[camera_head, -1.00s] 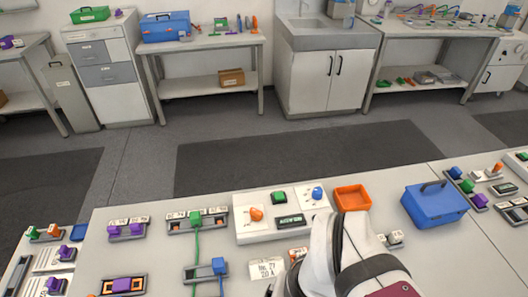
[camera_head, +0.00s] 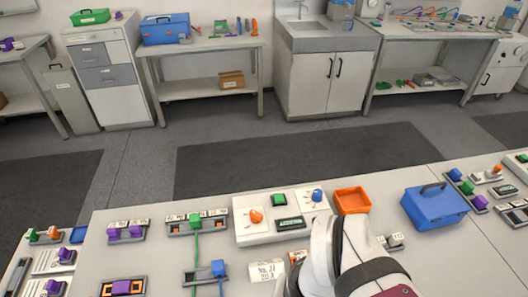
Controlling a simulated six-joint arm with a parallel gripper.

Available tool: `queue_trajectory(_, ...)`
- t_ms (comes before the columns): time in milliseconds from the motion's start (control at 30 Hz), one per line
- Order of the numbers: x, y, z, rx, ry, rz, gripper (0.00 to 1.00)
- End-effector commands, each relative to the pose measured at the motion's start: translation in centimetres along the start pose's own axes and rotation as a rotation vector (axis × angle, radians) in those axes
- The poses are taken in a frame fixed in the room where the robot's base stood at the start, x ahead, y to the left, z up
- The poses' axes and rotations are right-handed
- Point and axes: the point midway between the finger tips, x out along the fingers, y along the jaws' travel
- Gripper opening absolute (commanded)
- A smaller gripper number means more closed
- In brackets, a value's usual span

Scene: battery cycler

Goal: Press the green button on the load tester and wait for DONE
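The load tester (camera_head: 247,236) is a white panel near the far edge of the front table, in the middle of the head view. Its green button (camera_head: 279,200) sits in a dark square frame on the upper part. A small dark display (camera_head: 291,223) with green lettering too small to read is below the button. An orange knob (camera_head: 256,216) is to its left and a blue knob (camera_head: 317,195) to its right. My white arm stands in front of the panel's lower right. My gripper's fingers do not show; nothing visible touches the green button.
An orange tray (camera_head: 351,201) and a blue toolbox (camera_head: 434,206) stand right of the tester. A module with a green block (camera_head: 195,219) and green cable is on its left. A white label card (camera_head: 266,271) lies in front. Open table lies around the left modules.

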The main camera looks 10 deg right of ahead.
Motion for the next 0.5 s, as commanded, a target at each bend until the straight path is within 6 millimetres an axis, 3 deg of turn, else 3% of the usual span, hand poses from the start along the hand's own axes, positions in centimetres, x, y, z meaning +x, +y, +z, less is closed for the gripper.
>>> queue_trajectory(67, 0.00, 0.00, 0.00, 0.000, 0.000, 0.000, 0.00)
queue_trajectory(500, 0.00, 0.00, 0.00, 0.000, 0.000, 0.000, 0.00)
